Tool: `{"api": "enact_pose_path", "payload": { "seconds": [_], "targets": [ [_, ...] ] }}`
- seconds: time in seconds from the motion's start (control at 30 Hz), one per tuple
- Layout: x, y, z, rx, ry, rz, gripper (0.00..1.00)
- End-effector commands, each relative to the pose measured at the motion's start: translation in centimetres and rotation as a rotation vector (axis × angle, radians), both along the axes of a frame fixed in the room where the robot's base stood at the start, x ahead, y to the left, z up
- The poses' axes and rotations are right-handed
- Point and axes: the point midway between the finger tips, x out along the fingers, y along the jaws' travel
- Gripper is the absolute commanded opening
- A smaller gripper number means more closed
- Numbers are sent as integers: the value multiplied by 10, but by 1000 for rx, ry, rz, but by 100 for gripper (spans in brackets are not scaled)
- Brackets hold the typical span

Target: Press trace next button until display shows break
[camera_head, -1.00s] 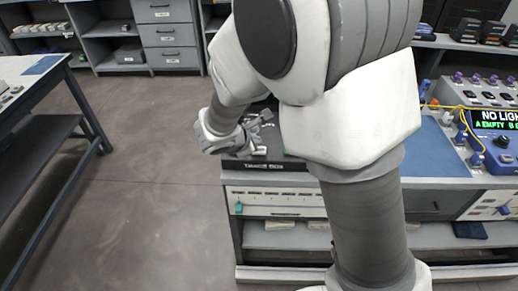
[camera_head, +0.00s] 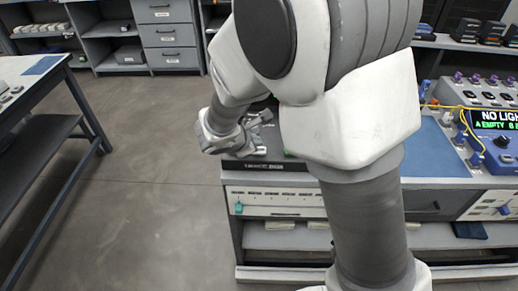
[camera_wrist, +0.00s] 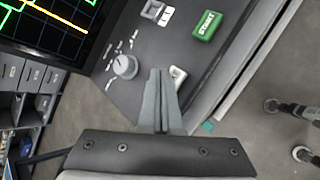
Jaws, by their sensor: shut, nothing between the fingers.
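My gripper (camera_wrist: 160,74) is shut and empty, its two fingers together over the dark panel of the trace box (camera_wrist: 107,93). A pale-framed button (camera_wrist: 179,74) shows just right of the fingertips, partly hidden by them; I cannot tell whether they touch it. A second pale-framed button (camera_wrist: 153,10) sits near the top of the view. The display (camera_wrist: 50,28) at upper left shows green, yellow and orange trace lines; no word is readable in the visible part. In the head view my gripper (camera_head: 258,127) is above the trace box (camera_head: 270,165), mostly hidden by my arm.
A green START button (camera_wrist: 206,26) and a grey knob (camera_wrist: 124,66) are on the same panel. A splicer-like device (camera_head: 497,120) with a "NO LIGHT" display stands at right, beside a blue mat (camera_head: 432,150). Open floor (camera_head: 150,190) lies to the left.

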Motion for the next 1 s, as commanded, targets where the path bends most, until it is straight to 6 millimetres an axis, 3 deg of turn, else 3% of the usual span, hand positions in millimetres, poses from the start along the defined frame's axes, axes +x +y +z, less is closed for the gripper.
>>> {"api": "enact_pose_path", "payload": {
  "seconds": [1.0],
  "targets": [
    [0,0,-8,0,0,0,0]
  ]
}}
